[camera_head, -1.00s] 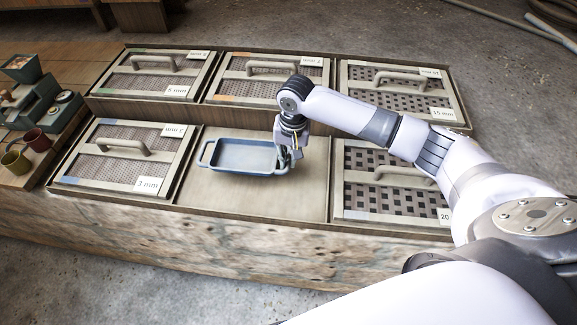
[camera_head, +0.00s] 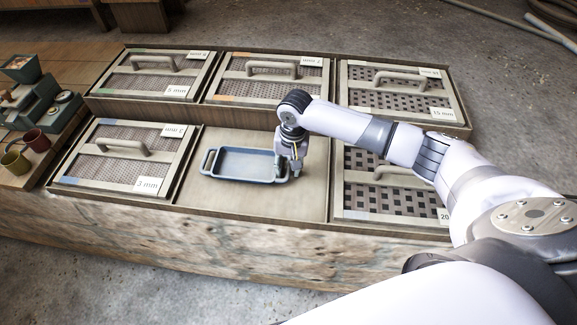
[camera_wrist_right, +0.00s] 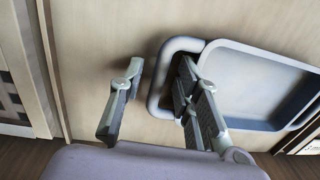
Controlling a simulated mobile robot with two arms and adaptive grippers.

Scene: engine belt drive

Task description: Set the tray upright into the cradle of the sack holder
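The blue-grey tray (camera_head: 243,163), with a loop handle at each end, lies flat on a bare wooden panel (camera_head: 240,199). My right gripper (camera_head: 288,172) is at the tray's right end and points down. In the right wrist view my right gripper (camera_wrist_right: 160,72) is open. One finger is outside the tray's handle (camera_wrist_right: 160,88) and the others are over the handle's opening, so the handle bar lies between them. Contact with the bar cannot be told. My left gripper is not in view. I see no sack holder or cradle.
Framed mesh sieves with raised handles surround the panel: the 3 mm sieve (camera_head: 122,153) on the left, a coarse one (camera_head: 385,182) on the right, several behind. Mugs (camera_head: 37,140) and a green scale (camera_head: 30,100) stand at the far left. Bare panel lies in front of the tray.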

